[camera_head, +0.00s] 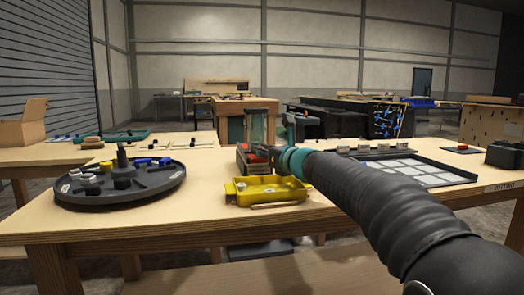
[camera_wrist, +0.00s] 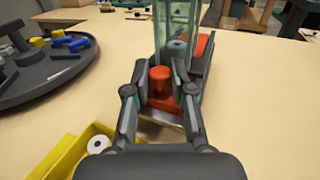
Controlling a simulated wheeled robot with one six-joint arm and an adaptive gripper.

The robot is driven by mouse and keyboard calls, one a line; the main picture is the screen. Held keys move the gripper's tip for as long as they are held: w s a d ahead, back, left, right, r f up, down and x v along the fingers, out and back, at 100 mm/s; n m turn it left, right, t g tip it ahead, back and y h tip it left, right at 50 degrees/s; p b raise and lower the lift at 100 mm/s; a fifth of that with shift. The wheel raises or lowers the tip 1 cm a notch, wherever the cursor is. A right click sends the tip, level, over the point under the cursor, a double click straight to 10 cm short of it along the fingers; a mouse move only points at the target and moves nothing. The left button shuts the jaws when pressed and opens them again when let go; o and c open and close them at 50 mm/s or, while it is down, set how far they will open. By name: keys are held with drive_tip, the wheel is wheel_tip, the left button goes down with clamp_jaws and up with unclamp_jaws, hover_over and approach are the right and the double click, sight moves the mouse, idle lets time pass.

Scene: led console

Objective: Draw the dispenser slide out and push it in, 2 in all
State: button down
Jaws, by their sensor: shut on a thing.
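The dispenser has a clear upright tube (camera_head: 256,127), which also shows in the wrist view (camera_wrist: 177,22), standing on a dark base (camera_wrist: 201,62). A grey ring-like piece (camera_wrist: 177,47) shows low in the tube. The red slide knob (camera_wrist: 159,77) is at the front of the dispenser, just before the tube. My gripper (camera_wrist: 159,90) is shut on this knob, with one finger on each side. In the head view, my gripper (camera_head: 264,153) reaches the dispenser from the right and hides part of its base. The slide's body is mostly hidden.
A yellow tray (camera_head: 240,200) stands in front of the dispenser, with a white ring (camera_wrist: 98,144) in it. A dark round turntable (camera_head: 90,197) with small white, blue and yellow parts is at left. A dark-framed panel of pale cells (camera_head: 405,168) lies at right.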

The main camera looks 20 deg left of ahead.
drive_tip(key=shift+w, duration=0.1)
drive_tip(key=shift+w+a+r+p, duration=0.1)
drive_tip(key=shift+w+a+p, duration=0.15)
drive_tip(key=shift+w+p, duration=0.15)
drive_tip(key=c, duration=1)
unclamp_jaws()
drive_tip(key=shift+a, duration=0.1)
drive_tip(key=v, duration=1.2)
drive_tip(key=shift+w, duration=0.1)
